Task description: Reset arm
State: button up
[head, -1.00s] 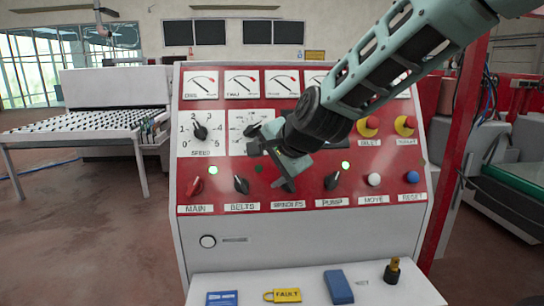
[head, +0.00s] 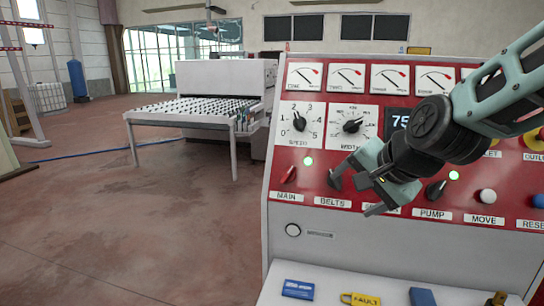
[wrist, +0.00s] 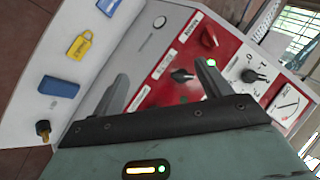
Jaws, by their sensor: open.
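My gripper (head: 354,194) is open and empty in front of the red control panel (head: 318,190), over the lower row of knobs. It hides the spindles knob and part of that label. In the wrist view its two fingers (wrist: 160,88) are spread apart with the panel's lower part beyond them. My arm comes in from the right and covers part of the panel's right half. I cannot tell whether a fingertip touches the panel.
The red main knob (head: 288,175), pump knob (head: 436,190) and white move button (head: 487,196) show. A blue block (head: 422,297), yellow fault tag (head: 360,299) and blue card (head: 298,289) lie on the ledge. A roller table (head: 190,108) stands behind left; the floor there is clear.

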jog(key=s+a+f+n+g+h+b, duration=0.1)
jog(key=s+f+n+g+b, duration=0.3)
jog(key=s+f+n, duration=0.4)
jog(key=s+a+f+n+g+h+b, duration=0.1)
jog(key=s+a+f+n+g+b, duration=0.2)
jog(key=s+f+n, duration=0.6)
jog(key=s+f+g+b, duration=0.1)
jog(key=s+f+b, duration=0.1)
jog(key=s, duration=0.6)
jog(key=shift+a+f, duration=0.25)
jog(key=shift+f, duration=0.35)
